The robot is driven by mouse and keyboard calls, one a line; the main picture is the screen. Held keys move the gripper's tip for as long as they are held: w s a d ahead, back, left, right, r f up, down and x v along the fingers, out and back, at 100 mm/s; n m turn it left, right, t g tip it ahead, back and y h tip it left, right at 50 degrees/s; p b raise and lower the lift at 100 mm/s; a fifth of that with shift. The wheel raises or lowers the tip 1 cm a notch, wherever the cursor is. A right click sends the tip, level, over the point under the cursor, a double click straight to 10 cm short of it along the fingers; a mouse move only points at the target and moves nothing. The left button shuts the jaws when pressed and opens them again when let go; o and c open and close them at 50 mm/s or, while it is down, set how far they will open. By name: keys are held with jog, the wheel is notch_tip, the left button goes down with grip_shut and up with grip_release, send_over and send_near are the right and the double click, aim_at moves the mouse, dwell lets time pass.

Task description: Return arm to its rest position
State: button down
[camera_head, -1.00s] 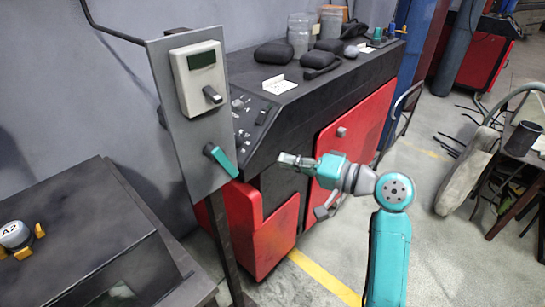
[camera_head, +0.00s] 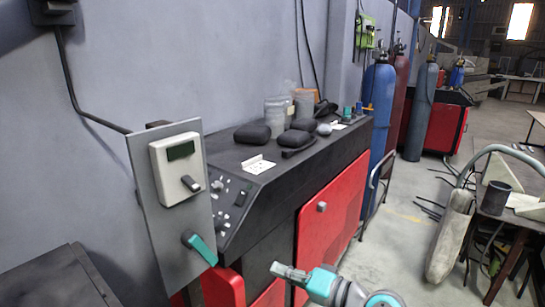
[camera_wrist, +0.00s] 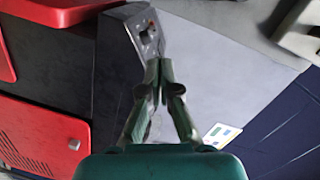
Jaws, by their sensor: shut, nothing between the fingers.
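My gripper (camera_head: 290,272) shows at the bottom of the head view, at the end of my teal and grey arm. It points left, in front of the red and black cabinet. In the wrist view my gripper (camera_wrist: 159,68) has its two dark fingers together at the tips, with nothing between them. Most of my arm is below the head view's lower edge.
A grey panel (camera_head: 150,215) with a white switch box (camera_head: 178,168) and a teal-handled lever (camera_head: 200,246) stands left of my gripper. Behind is the cabinet (camera_head: 330,215) with black cases on top. A cluttered table (camera_head: 522,215) stands right. Open floor (camera_head: 395,262) lies between.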

jog(key=s+d+f+m+t+h, duration=0.2)
jog(key=s+d+f+h, duration=0.3)
jog(key=s+f, duration=0.5)
jog(key=s+d+f+m+t+h, duration=0.2)
jog(key=s+d+f+h, duration=0.3)
jog(key=s+f, duration=0.6)
jog(key=s+d+f+n+t+h, duration=0.1)
jog(key=s+d+h, duration=0.15)
jog(key=s, duration=0.45)
jog(key=s+d+f+n+h, duration=0.1)
jog(key=s+d, duration=0.2)
jog(key=s, duration=0.4)
jog(key=s+r+n, duration=0.4)
jog(key=s+r, duration=0.3)
jog(key=s, duration=0.5)
jog(key=w+a+m+t+y, duration=0.1)
jog(key=w+a+m+y, duration=0.15)
jog(key=w, duration=1.05)
jog(key=w+a+m+t+y, duration=0.1)
jog(key=w+a+m, duration=0.2)
jog(key=w, duration=0.9)
jog(key=w+a+r+y, duration=0.7)
jog(key=w+a+r, duration=0.8)
jog(key=w+r, duration=0.4)
jog(key=w+a, duration=0.4)
jog(key=a, duration=0.4)
jog(key=shift+w+a+r+m, duration=0.15)
jog(key=shift+a+r+m, duration=0.1)
jog(key=shift+m, duration=0.1)
